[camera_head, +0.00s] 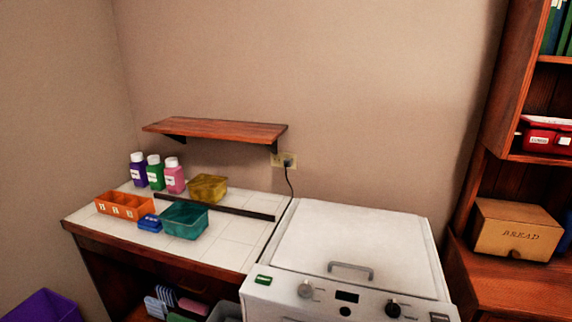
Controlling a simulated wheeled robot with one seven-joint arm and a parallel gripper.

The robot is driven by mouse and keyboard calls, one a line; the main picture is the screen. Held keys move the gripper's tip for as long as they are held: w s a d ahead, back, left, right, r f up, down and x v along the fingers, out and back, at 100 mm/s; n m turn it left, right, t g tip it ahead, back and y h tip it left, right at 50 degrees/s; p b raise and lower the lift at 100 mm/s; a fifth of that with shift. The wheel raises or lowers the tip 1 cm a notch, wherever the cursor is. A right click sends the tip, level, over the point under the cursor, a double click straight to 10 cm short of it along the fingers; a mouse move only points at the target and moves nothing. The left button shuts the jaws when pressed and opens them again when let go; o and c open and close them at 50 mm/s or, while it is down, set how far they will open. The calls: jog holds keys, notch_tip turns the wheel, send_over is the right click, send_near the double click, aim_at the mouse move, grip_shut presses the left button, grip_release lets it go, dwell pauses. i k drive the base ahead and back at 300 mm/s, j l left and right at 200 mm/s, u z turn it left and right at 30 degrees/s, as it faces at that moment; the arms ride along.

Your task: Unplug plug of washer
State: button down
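The washer (358,238) is a white top-loading machine with a grey lid handle, knobs and a small dark display, at the lower middle right of the head view. A dark plug (288,163) sits in a pale wall outlet (278,159) above and behind the washer's left rear corner. A thin dark cord (290,182) hangs from the plug down behind the washer. The plug is small in the picture, and the cord's lower end is hidden. My gripper is not in view.
A wooden wall shelf (215,130) juts out just left of and above the outlet. The tiled counter (225,250) holds several bottles (155,173), an orange box (124,205), a teal basket (184,220) and a yellow basket (208,188). A bread box (513,229) stands right. The washer lid is clear.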

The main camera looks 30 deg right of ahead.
aim_at(288, 162)
jog(key=i+j+z, duration=0.15)
jog(key=z, duration=0.65)
jog(key=i+j+z, duration=0.15)
jog(key=j, duration=0.2)
jog(key=i+j+z, duration=0.15)
jog(key=j, duration=0.2)
jog(key=i+j+z, duration=0.2)
jog(key=j, duration=0.15)
jog(key=j+z, duration=0.15)
jog(key=j, duration=0.25)
jog(key=i+j+z, duration=0.15)
jog(key=j, duration=0.25)
jog(key=i+j, duration=0.1)
jog(key=j, duration=1)
jog(key=i+j, duration=0.15)
jog(key=j, duration=0.4)
jog(key=l+z, duration=0.05)
